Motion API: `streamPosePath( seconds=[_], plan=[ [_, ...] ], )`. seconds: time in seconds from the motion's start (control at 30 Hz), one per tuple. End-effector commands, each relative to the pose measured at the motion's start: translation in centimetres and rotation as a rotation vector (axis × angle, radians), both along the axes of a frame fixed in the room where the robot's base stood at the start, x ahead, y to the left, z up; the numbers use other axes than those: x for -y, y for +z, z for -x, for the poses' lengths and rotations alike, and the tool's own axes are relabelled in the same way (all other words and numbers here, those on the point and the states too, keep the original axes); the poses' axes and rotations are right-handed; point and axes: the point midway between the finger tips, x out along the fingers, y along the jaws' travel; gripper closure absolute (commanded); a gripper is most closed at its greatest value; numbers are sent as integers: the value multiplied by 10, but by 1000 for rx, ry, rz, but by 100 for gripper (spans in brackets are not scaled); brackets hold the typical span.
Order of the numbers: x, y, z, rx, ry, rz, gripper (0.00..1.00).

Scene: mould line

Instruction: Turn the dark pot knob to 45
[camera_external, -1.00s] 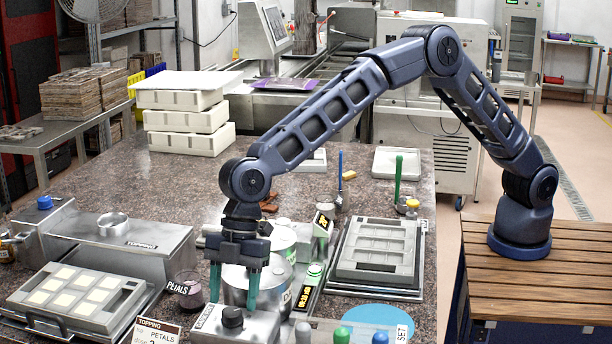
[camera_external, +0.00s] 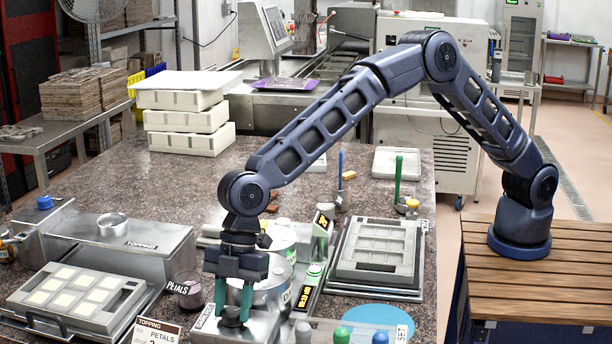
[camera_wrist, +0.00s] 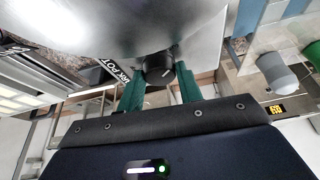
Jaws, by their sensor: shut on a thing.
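The dark pot knob (camera_external: 231,316) is a small black round knob on the grey metal box of the dark pot (camera_external: 262,330). In the wrist view the knob (camera_wrist: 158,68) shows a pale pointer line, and a label reading "RK POT" lies to its left. My gripper (camera_external: 232,318) points down with its two green fingers on either side of the knob, shut on it. The fingers also flank the knob in the wrist view (camera_wrist: 159,82). The steel pot (camera_external: 262,290) stands just behind the box. The scale marks around the knob cannot be read.
A glass of dark petals (camera_external: 188,290) and a sign reading "TOPPING PETALS" (camera_external: 157,332) stand to the left. Grey, green and blue rounded caps (camera_external: 342,335) are to the right. A grey mould tray (camera_external: 378,250) lies further right. A small "60" display (camera_wrist: 278,109) shows in the wrist view.

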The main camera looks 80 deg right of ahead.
Motion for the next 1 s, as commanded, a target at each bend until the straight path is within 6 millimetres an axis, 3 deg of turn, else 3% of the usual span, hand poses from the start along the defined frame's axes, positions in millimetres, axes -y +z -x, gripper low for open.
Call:
streamPosePath(
  seconds=[0.37,1.0],
  plan=[
    [-1,0,1,2,-155,0,87],
    [-3,0,5,4,-745,1,87]
  ],
)
